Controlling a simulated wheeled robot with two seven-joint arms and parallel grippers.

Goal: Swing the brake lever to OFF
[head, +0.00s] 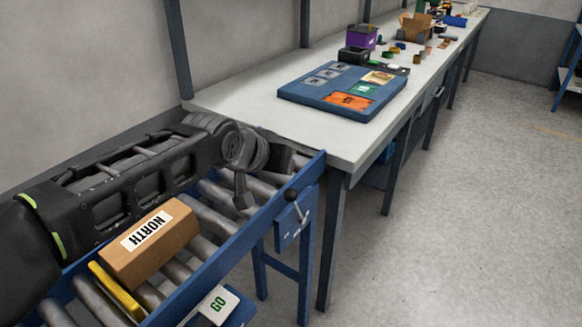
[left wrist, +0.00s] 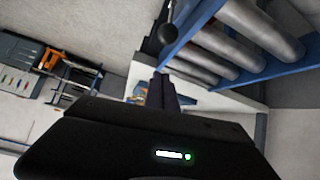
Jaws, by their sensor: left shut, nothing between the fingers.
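The brake lever (head: 298,208) is a short grey rod with a black knob, on a blue plate (head: 286,227) at the right side of the roller conveyor. Its knob also shows in the left wrist view (left wrist: 168,33), above my fingers. My left gripper (head: 242,192) is over the rollers, to the left of the lever and apart from it in the head view. Its dark fingers (left wrist: 165,88) look shut and empty in the left wrist view. I cannot read any OFF mark by the lever. My right gripper is out of view.
A brown NORTH box (head: 153,250) sits on the rollers behind a yellow bar (head: 115,290). A GO sign (head: 218,304) is at the conveyor's near side. A long table (head: 330,135) with a blue board (head: 305,95) stands beyond. The floor at right is clear.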

